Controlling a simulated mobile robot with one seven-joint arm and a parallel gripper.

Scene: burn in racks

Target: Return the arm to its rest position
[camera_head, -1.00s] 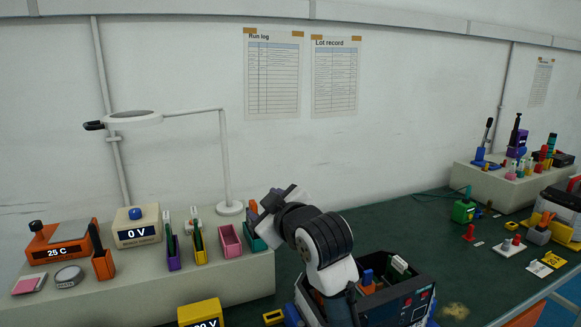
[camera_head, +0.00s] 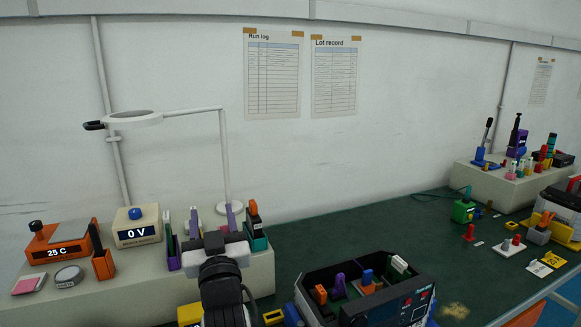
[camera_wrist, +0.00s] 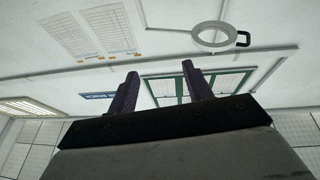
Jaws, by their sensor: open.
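My gripper (camera_head: 213,218) stands in front of the beige shelf block at the left centre of the head view, with my arm rising from the bottom edge. Its two purple fingers are apart with nothing between them. In the wrist view my gripper (camera_wrist: 158,85) also shows spread, empty fingers, with the wall and ceiling beyond. My arm hides part of the shelf block and some of the small bins behind it.
A dark open rack box (camera_head: 318,270) with several coloured pieces stands right of my arm. The beige block (camera_head: 100,285) carries a lamp (camera_head: 225,160), a 0 V unit (camera_head: 137,228) and bins. Green bench (camera_head: 400,225) is clear behind the box.

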